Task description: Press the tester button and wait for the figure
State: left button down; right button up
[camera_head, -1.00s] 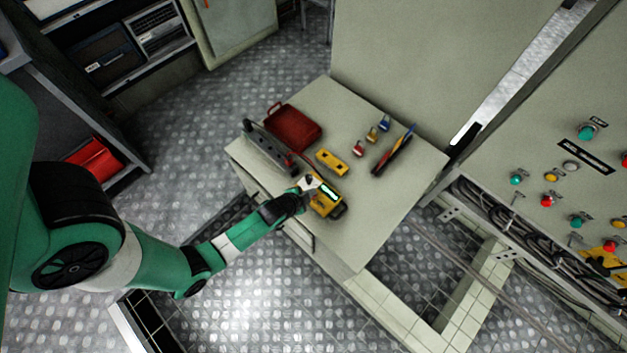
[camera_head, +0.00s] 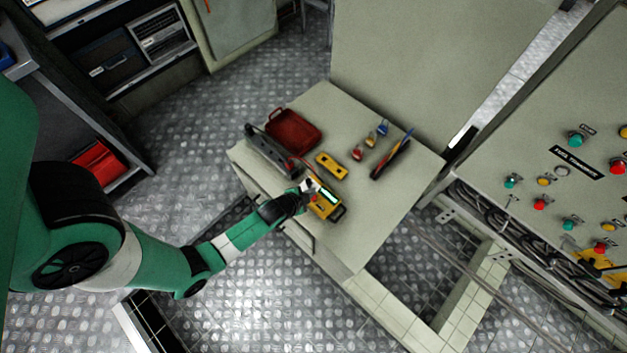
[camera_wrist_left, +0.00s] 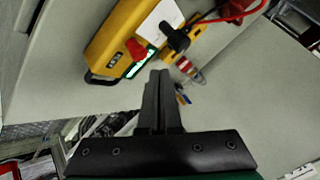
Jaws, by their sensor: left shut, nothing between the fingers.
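The tester (camera_head: 325,203) is a yellow box with a lit greenish display, lying on the table. It also shows in the left wrist view (camera_wrist_left: 118,36), with a red knob or plug (camera_wrist_left: 136,48), a black plug (camera_wrist_left: 174,36) and a white label on it. My left gripper (camera_head: 308,189) is shut and empty, at the tester's upper left end. In the wrist view its fingertips (camera_wrist_left: 159,76) point toward the tester's edge; I cannot tell whether they touch. I cannot make out the button or read the display. My right gripper is not in view.
The table (camera_head: 395,205) also bears a red case (camera_head: 293,130), a grey device (camera_head: 270,152), a second yellow device (camera_head: 331,166), padlocks (camera_head: 371,140) and pen-like tools (camera_head: 392,155). A control panel (camera_head: 560,190) stands at right. The table's front right is clear.

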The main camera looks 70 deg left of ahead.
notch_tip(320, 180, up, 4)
jog(key=p, duration=0.2)
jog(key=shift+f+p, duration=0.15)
jog(key=shift+p, duration=0.25)
dwell(0.4)
